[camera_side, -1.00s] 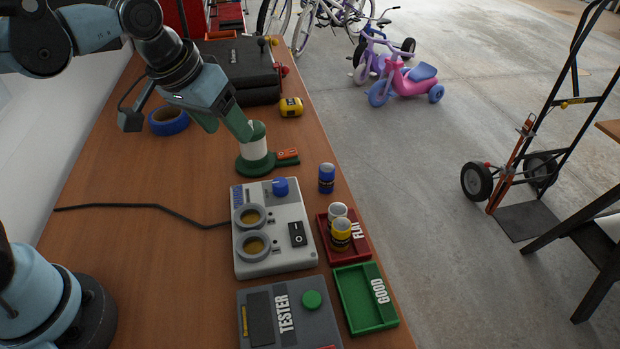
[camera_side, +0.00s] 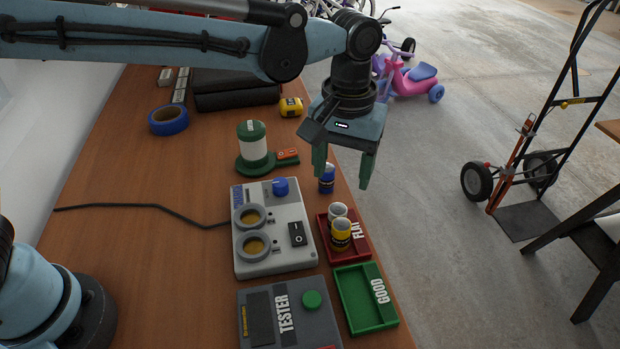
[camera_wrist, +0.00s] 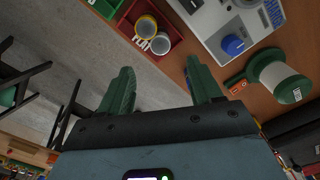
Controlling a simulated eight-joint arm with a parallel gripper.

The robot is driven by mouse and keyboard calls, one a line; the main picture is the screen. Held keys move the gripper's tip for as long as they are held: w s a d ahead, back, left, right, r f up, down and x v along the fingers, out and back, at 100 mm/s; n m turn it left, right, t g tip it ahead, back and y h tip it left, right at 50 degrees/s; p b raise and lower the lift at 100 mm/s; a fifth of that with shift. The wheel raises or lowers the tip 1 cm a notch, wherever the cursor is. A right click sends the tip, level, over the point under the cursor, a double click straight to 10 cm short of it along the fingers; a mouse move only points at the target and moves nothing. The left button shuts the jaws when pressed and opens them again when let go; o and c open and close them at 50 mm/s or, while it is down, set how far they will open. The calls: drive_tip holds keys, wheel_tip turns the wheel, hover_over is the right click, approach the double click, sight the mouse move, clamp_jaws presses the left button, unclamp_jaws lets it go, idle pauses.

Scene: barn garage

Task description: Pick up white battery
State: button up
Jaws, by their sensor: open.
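The white battery (camera_side: 337,211) stands upright in the red tray marked FLAT (camera_side: 358,250), beside a yellow and black battery (camera_side: 341,236). In the wrist view the white battery (camera_wrist: 160,44) shows at the top, near the tray's edge. My gripper (camera_side: 342,178) is open and empty, pointing down, above and behind the FLAT tray. It is apart from the white battery. In the wrist view its two green fingers (camera_wrist: 160,70) are spread, with the batteries beyond them.
A blue battery (camera_side: 327,183) stands just behind the FLAT tray, partly behind a finger. A grey charger (camera_side: 272,250) lies left of the tray, and a green GOOD tray (camera_side: 346,310) is in front. A green-and-white spool (camera_side: 253,155) stands behind the charger. The bench's right edge is close.

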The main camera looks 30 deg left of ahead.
sight(338, 208)
wheel_tip(338, 208, down, 10)
drive_tip(key=shift+f, duration=0.25)
idle(0.4)
drive_tip(key=shift+c, duration=0.3)
clamp_jaws()
drive_tip(key=shift+r, duration=0.15)
